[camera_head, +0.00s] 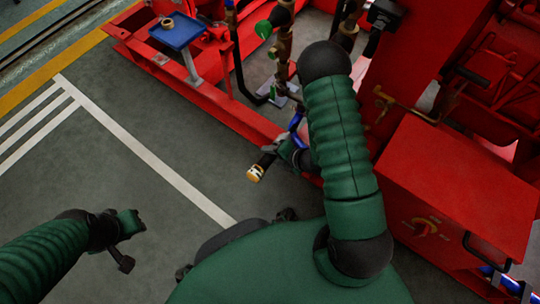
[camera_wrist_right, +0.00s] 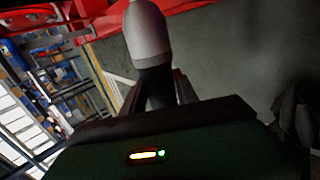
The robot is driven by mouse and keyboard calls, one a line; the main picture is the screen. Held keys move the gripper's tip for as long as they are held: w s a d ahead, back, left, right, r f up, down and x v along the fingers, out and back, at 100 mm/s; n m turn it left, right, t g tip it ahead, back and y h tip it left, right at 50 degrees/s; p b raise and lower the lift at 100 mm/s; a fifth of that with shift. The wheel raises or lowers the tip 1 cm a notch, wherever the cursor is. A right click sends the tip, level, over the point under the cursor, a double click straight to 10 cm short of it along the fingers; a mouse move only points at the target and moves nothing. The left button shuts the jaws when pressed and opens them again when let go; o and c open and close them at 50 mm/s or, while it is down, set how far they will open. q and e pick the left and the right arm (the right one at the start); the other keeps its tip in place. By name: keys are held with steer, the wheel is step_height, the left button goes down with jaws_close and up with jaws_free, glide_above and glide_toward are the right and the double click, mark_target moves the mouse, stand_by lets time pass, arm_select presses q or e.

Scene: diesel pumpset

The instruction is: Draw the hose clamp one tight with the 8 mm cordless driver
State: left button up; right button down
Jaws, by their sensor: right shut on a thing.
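The cordless driver (camera_head: 256,172) shows in the head view as a dark body with a yellow and pale end, pointing down-left. My right gripper (camera_head: 274,152) is shut on it, beside the red base frame. In the right wrist view, the driver (camera_wrist_right: 148,36) is a grey rounded cylinder with a dark lower part between my right gripper's fingers (camera_wrist_right: 160,92). A piece of blue hose (camera_head: 296,122) shows just above the right gripper, partly behind my arm. I cannot make out hose clamp one. My left gripper (camera_head: 124,246) is at the lower left, above bare floor, touching nothing visible.
The red base frame (camera_head: 215,107) runs diagonally past the right gripper. Valves and pipes (camera_head: 284,45) rise behind it. A blue tray (camera_head: 176,32) with a tan ring stands at the upper left. A red box (camera_head: 460,185) fills the right. The grey floor (camera_head: 120,180) is clear at left.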

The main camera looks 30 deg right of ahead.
steer(key=shift+a+r, duration=0.1)
steer(key=shift+r, duration=0.15)
steer(key=shift+w+d+p, duration=0.25)
steer(key=shift+w+d, duration=0.05)
steer(key=shift+d, duration=0.45)
steer(key=shift+w+d+p, duration=0.2)
steer(key=shift+w+d, duration=0.05)
steer(key=shift+d, duration=0.45)
steer(key=shift+w+d+p, duration=0.25)
steer(key=shift+w+d, duration=0.05)
steer(key=shift+d, duration=0.45)
steer(key=shift+p, duration=0.35)
steer(key=shift+d, duration=0.15)
steer(key=shift+w+d, duration=0.15)
steer(key=shift+d, duration=0.1)
steer(key=shift+a+p, duration=0.15)
steer(key=shift+p, duration=0.15)
